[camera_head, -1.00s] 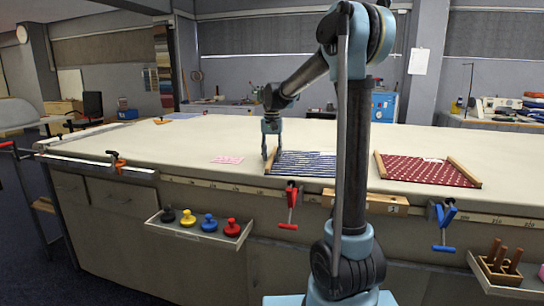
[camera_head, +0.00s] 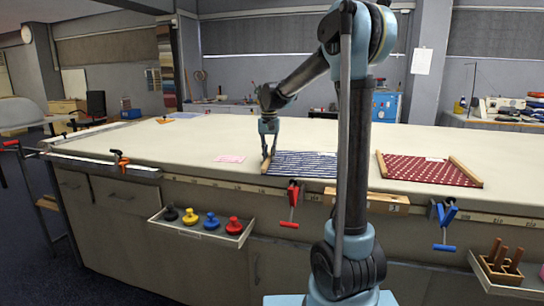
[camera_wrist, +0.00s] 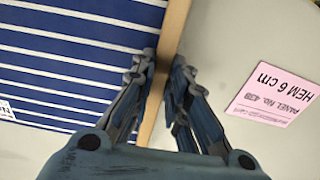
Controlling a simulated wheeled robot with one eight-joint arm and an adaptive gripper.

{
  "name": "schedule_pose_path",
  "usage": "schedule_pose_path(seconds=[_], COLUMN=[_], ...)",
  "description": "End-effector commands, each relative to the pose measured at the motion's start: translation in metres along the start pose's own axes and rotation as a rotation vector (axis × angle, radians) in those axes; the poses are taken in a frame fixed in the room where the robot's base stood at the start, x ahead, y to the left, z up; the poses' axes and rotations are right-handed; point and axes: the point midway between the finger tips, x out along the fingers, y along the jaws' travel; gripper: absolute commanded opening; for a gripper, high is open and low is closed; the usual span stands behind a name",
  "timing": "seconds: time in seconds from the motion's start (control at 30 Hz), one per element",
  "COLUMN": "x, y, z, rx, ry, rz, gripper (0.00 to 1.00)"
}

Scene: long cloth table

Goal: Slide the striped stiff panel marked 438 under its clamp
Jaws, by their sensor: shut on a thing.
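The blue-and-white striped panel (camera_head: 305,163) lies flat on the long table, partly hidden behind my arm's column. In the wrist view the striped panel (camera_wrist: 70,60) has a wooden strip (camera_wrist: 175,25) along one edge. My gripper (camera_head: 268,157) is shut on that strip; its fingers (camera_wrist: 163,85) sit on both sides of it. A pink card (camera_head: 230,158) lies left of the panel and reads "PANEL No. 438, HEM 6 cm" in the wrist view (camera_wrist: 271,97). A red clamp (camera_head: 293,203) hangs at the front edge below the panel, a blue clamp (camera_head: 444,222) farther right, an orange-handled clamp (camera_head: 120,161) at the left.
A red dotted panel (camera_head: 425,170) with wooden end strips lies to the right. A wooden block (camera_head: 375,203) sits at the front edge. A tray (camera_head: 200,232) of coloured knobs juts out below. The tabletop (camera_head: 190,140) left of and behind the pink card is clear.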

Motion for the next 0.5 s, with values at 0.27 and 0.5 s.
schedule_pose_path(seconds=[0.27,0.5], x=[-0.0001,-0.0001], y=[-0.0019,0.0006], z=[0.0018,0.0008], rx=[0.005,0.009], ry=[0.0,0.0], rz=[0.0,0.0], gripper=[0.0,0.35])
